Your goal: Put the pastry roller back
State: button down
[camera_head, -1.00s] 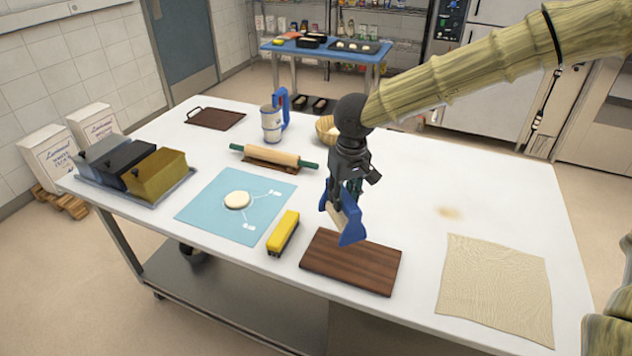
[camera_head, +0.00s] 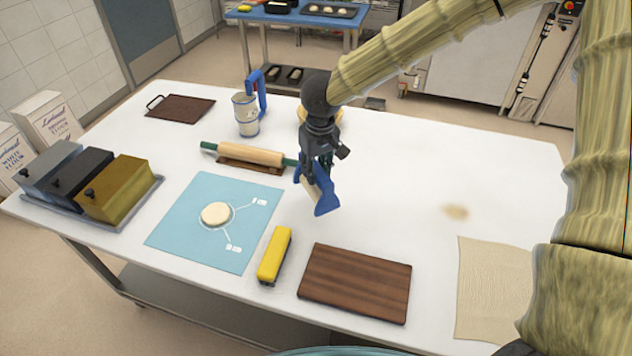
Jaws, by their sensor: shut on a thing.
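My gripper (camera_head: 314,172) is shut on a tool with a blue frame and a pale, cream-coloured part (camera_head: 322,196), which looks like the pastry roller. It hangs tilted over the white table, between the blue mat and the dark wooden board (camera_head: 355,283), apart from both in the picture. The fingertips are partly hidden by the tool. A wooden rolling pin with green handles (camera_head: 250,155) lies on a brown rest (camera_head: 252,169) just left of my gripper. The pin's right handle end is close to the tool in the picture.
The blue mat (camera_head: 180,235) bears a dough disc (camera_head: 216,214). A yellow block-like thing (camera_head: 274,256) lies beside the board. Lidded tins (camera_head: 115,188) stand left, a blue-handled sifter (camera_head: 246,115) behind, and a cloth (camera_head: 497,285) right. A bowl is partly hidden behind my gripper.

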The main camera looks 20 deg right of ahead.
jog(key=shift+w+f, duration=0.35)
jog(key=shift+f, duration=0.2)
jog(key=shift+w+f, duration=0.3)
jog(key=shift+f, duration=0.45)
jog(key=shift+s+f, duration=0.25)
jog(key=shift+s+f+p, duration=0.15)
jog(key=shift+f+p, duration=0.15)
jog(key=shift+f, duration=0.6)
jog(key=shift+w+f, duration=0.25)
jog(key=shift+f, duration=0.15)
jog(key=shift+s, duration=0.1)
jog(key=shift+s+r, duration=0.1)
